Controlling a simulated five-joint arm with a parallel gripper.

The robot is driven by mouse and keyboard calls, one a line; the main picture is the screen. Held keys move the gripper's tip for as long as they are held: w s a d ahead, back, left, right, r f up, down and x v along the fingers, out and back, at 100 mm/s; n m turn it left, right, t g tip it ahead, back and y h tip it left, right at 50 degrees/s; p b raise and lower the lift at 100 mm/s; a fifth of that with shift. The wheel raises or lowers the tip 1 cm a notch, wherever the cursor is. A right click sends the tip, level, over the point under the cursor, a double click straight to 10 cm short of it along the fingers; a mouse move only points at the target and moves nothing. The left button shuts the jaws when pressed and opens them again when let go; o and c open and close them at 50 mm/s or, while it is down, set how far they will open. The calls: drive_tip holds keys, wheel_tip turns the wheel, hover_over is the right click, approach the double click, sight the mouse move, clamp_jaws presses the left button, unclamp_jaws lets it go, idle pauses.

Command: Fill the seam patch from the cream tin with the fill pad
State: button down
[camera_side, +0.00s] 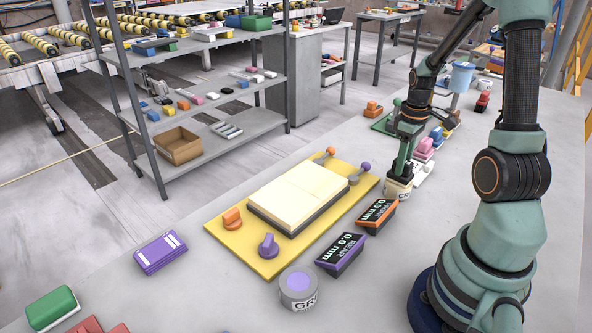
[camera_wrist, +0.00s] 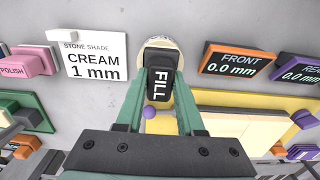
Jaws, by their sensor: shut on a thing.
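My gripper (camera_wrist: 158,108) is shut on the black fill pad (camera_wrist: 160,84), which reads FILL in the wrist view. The pad's far end overlaps the cream tin (camera_wrist: 160,43). In the side view my gripper (camera_side: 403,168) is right above the cream tin (camera_side: 398,190), at the right of the yellow board. I cannot tell whether the pad touches the tin's contents. The wrist view shows part of the slab (camera_wrist: 240,127). No separate patch can be made out.
Orange and purple knobs (camera_side: 268,245) stand at the board's corners. FRONT (camera_side: 376,214) and REAR (camera_side: 341,254) displays read 0.0 mm. A grey tin (camera_side: 298,289) stands in front. A card (camera_wrist: 95,60) reads CREAM 1 mm. A pink POLISH pad (camera_wrist: 28,62) is beside it.

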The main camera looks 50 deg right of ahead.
drive_tip(key=shift+r, duration=3.5)
drive_tip(key=w+a+r, duration=0.2)
drive_tip(key=w+a, duration=0.2)
drive_tip(key=a, duration=0.8)
drive_tip(key=w+a+r, duration=0.2)
drive_tip(key=w+a, duration=0.2)
drive_tip(key=a, duration=0.9)
drive_tip(key=shift+w, duration=0.15)
